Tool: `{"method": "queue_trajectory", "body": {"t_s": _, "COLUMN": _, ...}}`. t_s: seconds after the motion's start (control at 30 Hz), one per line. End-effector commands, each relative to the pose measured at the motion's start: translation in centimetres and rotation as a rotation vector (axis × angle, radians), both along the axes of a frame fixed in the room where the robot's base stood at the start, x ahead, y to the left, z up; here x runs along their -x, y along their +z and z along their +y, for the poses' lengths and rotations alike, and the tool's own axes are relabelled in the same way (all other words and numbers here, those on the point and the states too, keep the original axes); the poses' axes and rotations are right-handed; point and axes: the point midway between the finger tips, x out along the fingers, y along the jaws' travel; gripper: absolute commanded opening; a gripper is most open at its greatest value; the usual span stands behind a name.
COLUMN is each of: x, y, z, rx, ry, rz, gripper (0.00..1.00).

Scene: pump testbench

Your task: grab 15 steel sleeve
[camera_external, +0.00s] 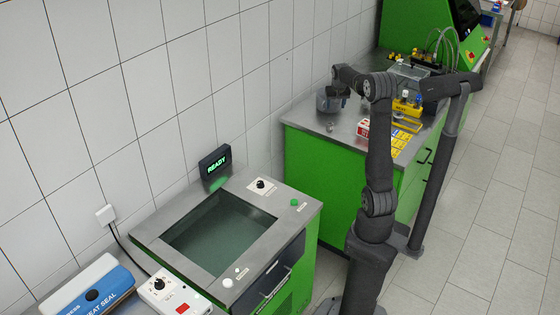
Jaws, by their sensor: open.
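My gripper (341,101) hangs from the wrist over the far-left part of the steel bench top and looks small at this distance. Its fingers are hard to make out, but it is open. A grey round container (325,104) stands just left of the gripper and is partly behind it. A small grey metallic piece (331,127) lies on the bench below the gripper, apart from it. I cannot tell whether this piece is a steel sleeve. No sleeve can be clearly identified in this view.
A tank with a steel rim (290,202) is in front, beside a "READY" display (215,163). A blue heat sealer (88,290) stands lower left.

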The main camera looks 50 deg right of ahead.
Motion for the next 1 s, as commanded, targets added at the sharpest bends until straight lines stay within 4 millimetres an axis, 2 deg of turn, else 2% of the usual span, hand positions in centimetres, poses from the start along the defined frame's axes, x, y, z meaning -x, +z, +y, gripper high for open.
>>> {"method": "queue_trajectory", "body": {"t_s": 0.2, "x": -1.4, "y": 0.3, "z": 1.4, "rx": 0.052, "ry": -0.247, "rz": -0.041, "gripper": 0.56}}
{"method": "queue_trajectory", "body": {"t_s": 0.47, "x": -1.9, "y": 0.0, "z": 1.7, "rx": 0.074, "ry": -0.361, "rz": -0.071, "gripper": 0.56}}
{"method": "queue_trajectory", "body": {"t_s": 0.57, "x": -2.1, "y": -1.4, "z": 1.2, "rx": 0.074, "ry": -0.364, "rz": -0.07, "gripper": 0.56}}
{"method": "queue_trajectory", "body": {"t_s": 0.8, "x": -2.8, "y": -6.4, "z": -0.7, "rx": 0.072, "ry": -0.363, "rz": -0.069, "gripper": 0.56}}
{"method": "queue_trajectory", "body": {"t_s": 1.0, "x": -3.4, "y": -9.7, "z": -2.0, "rx": 0.073, "ry": -0.363, "rz": -0.07, "gripper": 0.56}}
